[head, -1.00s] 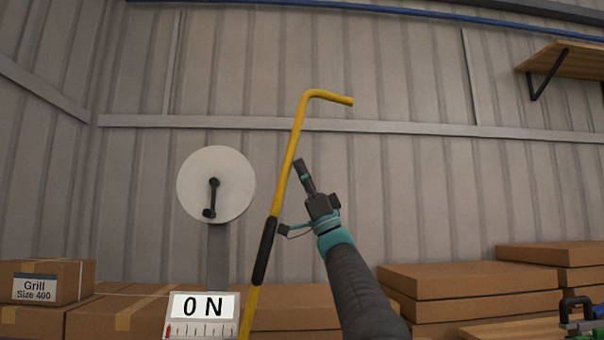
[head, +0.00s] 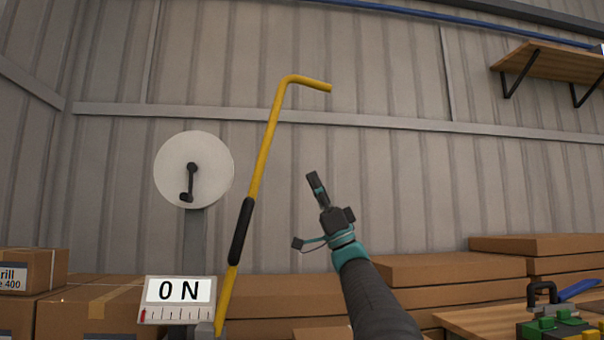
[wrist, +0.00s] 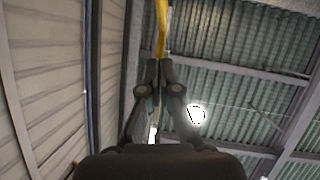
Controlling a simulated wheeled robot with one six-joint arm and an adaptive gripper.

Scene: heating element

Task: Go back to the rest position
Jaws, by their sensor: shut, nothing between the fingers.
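My gripper (head: 313,178) points up and slightly left in the head view, to the right of a yellow lever. It is shut and empty, apart from the lever in that view. The yellow lever (head: 263,160) stands tilted, with a bent top and a black grip (head: 241,231). In the wrist view, my gripper's fingers (wrist: 160,64) are together, and a yellow bar (wrist: 161,28) shows beyond their tips.
A white disc with a black crank (head: 194,170) is left of the lever. Cardboard boxes (head: 420,268) line the wall below. A wooden table (head: 470,318) with a green and black device (head: 550,322) is at lower right. A shelf (head: 550,60) hangs upper right. The space above my gripper is clear.

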